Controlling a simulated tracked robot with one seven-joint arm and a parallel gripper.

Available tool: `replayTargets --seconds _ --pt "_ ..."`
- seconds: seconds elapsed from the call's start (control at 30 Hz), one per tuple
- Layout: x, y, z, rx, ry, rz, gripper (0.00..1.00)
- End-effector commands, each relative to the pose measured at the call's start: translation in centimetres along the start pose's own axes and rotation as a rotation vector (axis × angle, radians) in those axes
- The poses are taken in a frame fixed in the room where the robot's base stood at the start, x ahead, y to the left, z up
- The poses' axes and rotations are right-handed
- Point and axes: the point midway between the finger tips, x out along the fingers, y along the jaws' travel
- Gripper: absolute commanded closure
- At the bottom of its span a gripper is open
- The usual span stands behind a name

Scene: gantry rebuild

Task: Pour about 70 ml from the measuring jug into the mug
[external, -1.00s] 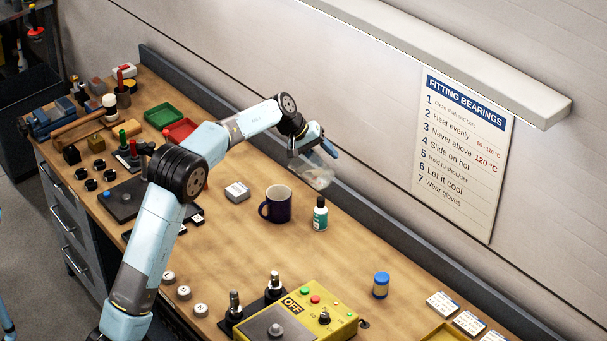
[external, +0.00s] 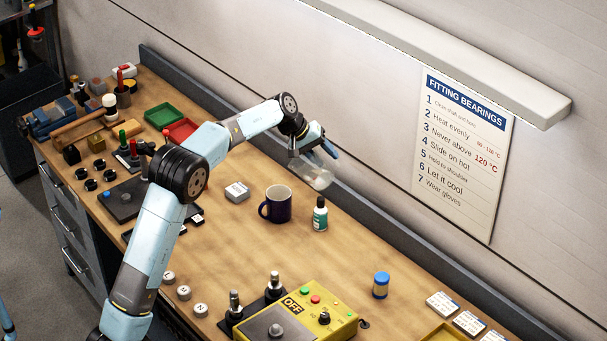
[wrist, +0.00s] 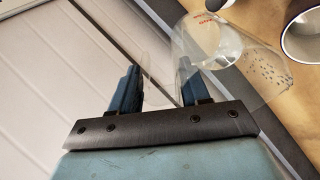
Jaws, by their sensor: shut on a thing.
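The clear measuring jug (external: 318,178) is held above the bench, near its back edge and behind the mug, and is tilted. My gripper (external: 318,148) is shut on it. In the wrist view the jug (wrist: 262,82) shows red print, dark marks and some clear liquid, and my gripper's fingers (wrist: 158,88) are on either side of a clear part of it. The dark blue mug (external: 278,206) stands upright on the bench, in front and to the left of the jug. Part of it shows in the wrist view (wrist: 290,42). I cannot tell its contents.
A green bottle with a dark cap (external: 320,215) stands right of the mug. The grey back rail (external: 400,228) runs behind the jug. A yellow control box (external: 305,318) stands in front. Bare bench (external: 350,250) lies between.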

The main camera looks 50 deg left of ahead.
Motion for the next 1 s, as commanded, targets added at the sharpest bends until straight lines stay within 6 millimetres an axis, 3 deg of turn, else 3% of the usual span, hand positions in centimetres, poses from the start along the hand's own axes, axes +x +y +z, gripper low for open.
replayTargets --seconds 0.37,1.0 --pt "0.7 0.5 0.1 0.012 0.003 -0.057 1.00" --pt "4.2 3.5 0.7 0.054 0.014 -0.415 1.00"
